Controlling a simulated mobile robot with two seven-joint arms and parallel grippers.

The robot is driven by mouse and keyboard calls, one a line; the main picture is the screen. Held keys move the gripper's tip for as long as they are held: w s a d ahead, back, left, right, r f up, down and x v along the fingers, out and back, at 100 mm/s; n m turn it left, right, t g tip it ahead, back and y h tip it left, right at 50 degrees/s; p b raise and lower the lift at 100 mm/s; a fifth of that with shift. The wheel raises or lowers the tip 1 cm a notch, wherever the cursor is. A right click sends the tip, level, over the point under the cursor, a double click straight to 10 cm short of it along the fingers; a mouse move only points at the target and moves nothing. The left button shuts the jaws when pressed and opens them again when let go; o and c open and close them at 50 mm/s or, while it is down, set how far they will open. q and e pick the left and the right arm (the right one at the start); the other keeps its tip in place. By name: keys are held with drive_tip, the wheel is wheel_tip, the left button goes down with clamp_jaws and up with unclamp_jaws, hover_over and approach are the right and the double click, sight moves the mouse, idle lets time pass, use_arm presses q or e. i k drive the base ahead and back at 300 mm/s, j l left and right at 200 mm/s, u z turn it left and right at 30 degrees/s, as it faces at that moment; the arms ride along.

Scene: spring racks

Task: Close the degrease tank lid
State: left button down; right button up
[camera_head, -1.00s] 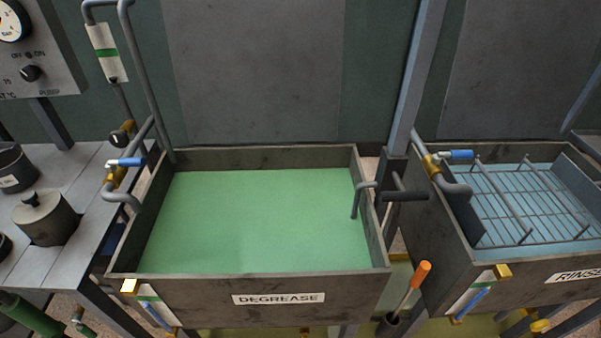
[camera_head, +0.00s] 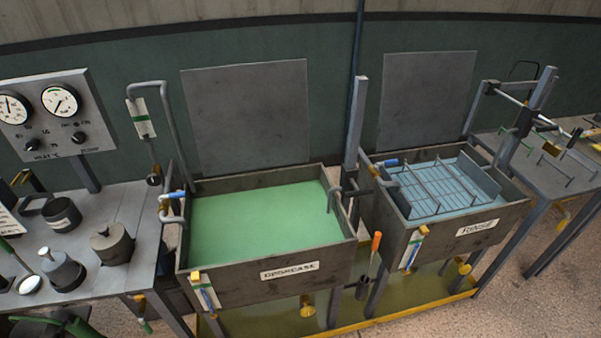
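A short dark handle (camera_head: 350,193) sticks out beside the post at the tank's right. Neither of my grippers shows in the view.
The rinse tank (camera_head: 460,235) with a wire rack stands to the right, with another upright grey panel (camera_head: 425,100) behind it. A bench (camera_head: 130,205) with pots and a gauge box (camera_head: 50,112) is at left. An orange-handled tool (camera_head: 376,242) stands between the tanks.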

sight(254, 115)
drive_tip(key=l+u, duration=0.4)
drive_tip(key=l, duration=0.5)
drive_tip(key=i+l+z, duration=0.1)
drive_tip(key=i+z, duration=0.4)
drive_tip(key=i, duration=2.25)
drive_tip(key=i+u, duration=0.1)
drive_tip(key=i, duration=0.6)
drive_tip(key=i+l, duration=0.15)
drive_tip(key=i, duration=0.6)
drive_tip(key=i+u, duration=0.15)
drive_tip(key=i, duration=0.55)
drive_tip(key=u, duration=0.5)
drive_tip(key=l+u, duration=0.1)
drive_tip(key=u, duration=0.35)
drive_tip(key=i+u, duration=0.1)
drive_tip(key=u, duration=0.4)
drive_tip(key=l+u, duration=0.1)
drive_tip(key=u, duration=0.4)
drive_tip(key=l+u, duration=0.1)
drive_tip(key=u, duration=2.25)
